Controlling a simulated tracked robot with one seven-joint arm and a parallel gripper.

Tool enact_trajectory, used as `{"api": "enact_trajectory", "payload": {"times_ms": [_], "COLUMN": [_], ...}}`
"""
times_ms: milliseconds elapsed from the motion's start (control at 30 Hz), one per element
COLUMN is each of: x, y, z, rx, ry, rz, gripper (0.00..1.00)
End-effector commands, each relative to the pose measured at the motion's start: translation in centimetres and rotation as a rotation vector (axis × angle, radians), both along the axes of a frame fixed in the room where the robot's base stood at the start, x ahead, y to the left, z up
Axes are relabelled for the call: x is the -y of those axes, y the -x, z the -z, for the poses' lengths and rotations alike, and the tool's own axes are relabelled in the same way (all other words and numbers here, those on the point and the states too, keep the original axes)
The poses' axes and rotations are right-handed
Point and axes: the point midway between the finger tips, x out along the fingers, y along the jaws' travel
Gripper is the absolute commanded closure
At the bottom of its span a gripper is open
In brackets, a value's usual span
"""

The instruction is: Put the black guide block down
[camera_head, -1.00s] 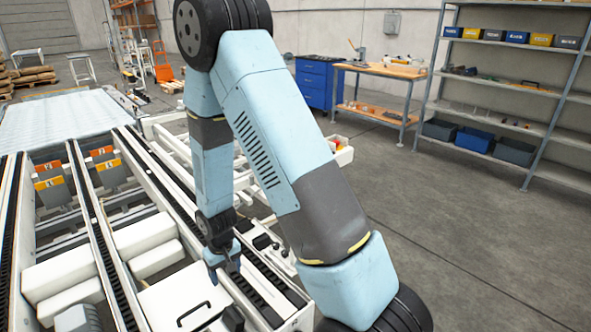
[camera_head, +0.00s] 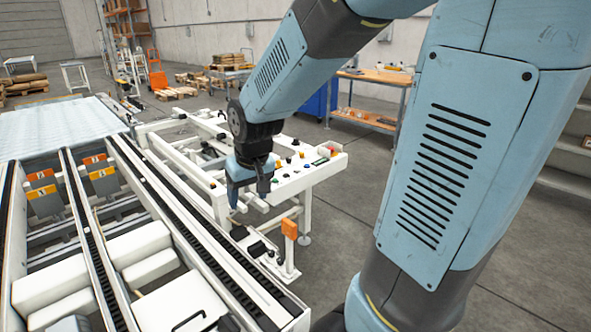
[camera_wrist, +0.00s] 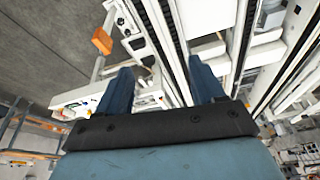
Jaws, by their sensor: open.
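My gripper (camera_head: 248,196) is above the white side ledge of the conveyor, beside the control panel. In the wrist view my gripper (camera_wrist: 160,68) has its two blue fingers wide apart with nothing between them. A small black block (camera_head: 257,248), likely the guide block, lies on the white ledge below my gripper and apart from it. A dark piece also shows on this ledge in the wrist view (camera_wrist: 137,43). Other small dark parts lie close to it, so I cannot tell its exact outline.
An orange-topped post (camera_head: 290,230) stands right of the ledge. The white control panel (camera_head: 305,178) with several buttons is close behind and right of my gripper. Conveyor rails (camera_head: 190,240) run along the left. Open floor lies to the right.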

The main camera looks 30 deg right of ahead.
Motion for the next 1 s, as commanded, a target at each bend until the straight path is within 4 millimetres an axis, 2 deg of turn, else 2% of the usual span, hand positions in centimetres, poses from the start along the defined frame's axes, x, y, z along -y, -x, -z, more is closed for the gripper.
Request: {"api": "enact_trajectory", "payload": {"times_ms": [33, 200, 500, 700, 733, 1000], "x": [0.6, 2.1, 4.3, 5.1, 4.7, 4.7], "y": [0.8, 3.9, 10.1, 13.3, 13.6, 14.5], "z": [-1.3, -4.9, -9.7, -11.3, -11.5, -11.8], "rx": [0.02, 0.064, 0.14, 0.173, 0.175, 0.182], "ry": [-0.002, -0.004, -0.004, -0.001, -0.001, 0.0], "rz": [0.01, 0.036, 0.078, 0.098, 0.101, 0.106], "gripper": [0.32, 0.32, 0.32, 0.32, 0.32, 0.32]}}
